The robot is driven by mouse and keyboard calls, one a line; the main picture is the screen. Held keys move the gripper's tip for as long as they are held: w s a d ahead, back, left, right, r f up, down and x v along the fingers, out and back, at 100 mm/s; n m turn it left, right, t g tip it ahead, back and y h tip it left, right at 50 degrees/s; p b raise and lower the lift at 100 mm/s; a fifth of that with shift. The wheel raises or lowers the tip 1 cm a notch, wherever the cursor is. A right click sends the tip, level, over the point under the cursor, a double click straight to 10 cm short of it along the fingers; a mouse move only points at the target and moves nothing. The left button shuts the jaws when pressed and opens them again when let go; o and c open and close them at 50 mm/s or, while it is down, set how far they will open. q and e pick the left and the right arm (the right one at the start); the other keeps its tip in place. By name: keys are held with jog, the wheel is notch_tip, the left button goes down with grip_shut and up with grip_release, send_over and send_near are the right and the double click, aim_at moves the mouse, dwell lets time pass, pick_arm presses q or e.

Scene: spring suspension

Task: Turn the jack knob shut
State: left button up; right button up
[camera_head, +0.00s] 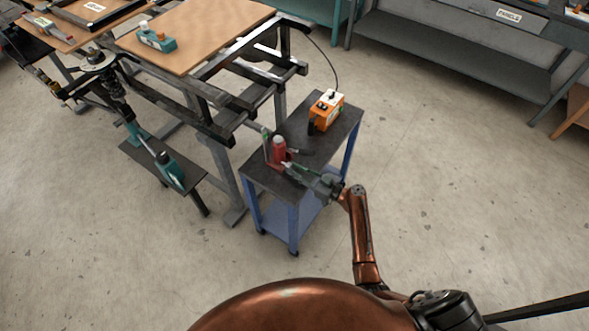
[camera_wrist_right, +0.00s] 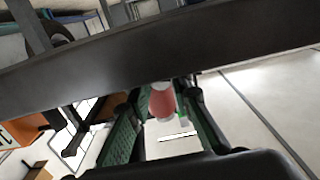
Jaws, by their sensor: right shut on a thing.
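The red jack (camera_head: 279,149) stands upright on the dark top of the blue cart (camera_head: 331,135). My right gripper (camera_head: 287,167) reaches in from the right at the jack's foot, low on its near side. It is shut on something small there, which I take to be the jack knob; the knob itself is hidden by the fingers. In the right wrist view the red jack body (camera_wrist_right: 162,100) shows beyond and between the green-padded fingers of my right gripper (camera_wrist_right: 158,110). My left gripper is not in view.
An orange and white box (camera_head: 327,110) with a cable sits behind the jack on the cart. A dark steel frame (camera_head: 225,120) stands close to the cart's left. A teal tool (camera_head: 168,170) is on a low stand at left. The floor right of the cart is clear.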

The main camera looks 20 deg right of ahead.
grip_shut()
jog(key=shift+m, duration=0.3)
jog(key=m+b, duration=0.1)
jog(key=m, duration=0.1)
jog(key=shift+m, duration=0.3)
jog(key=m, duration=0.2)
jog(key=shift+m, duration=0.3)
jog(key=m, duration=0.2)
jog(key=shift+m+b, duration=0.3)
jog(key=shift+m, duration=0.1)
jog(key=m, duration=0.3)
jog(key=shift+r+m, duration=0.1)
jog(key=shift+m, duration=0.2)
jog(key=shift+m+p, duration=0.55)
jog(key=shift+m, duration=1.55)
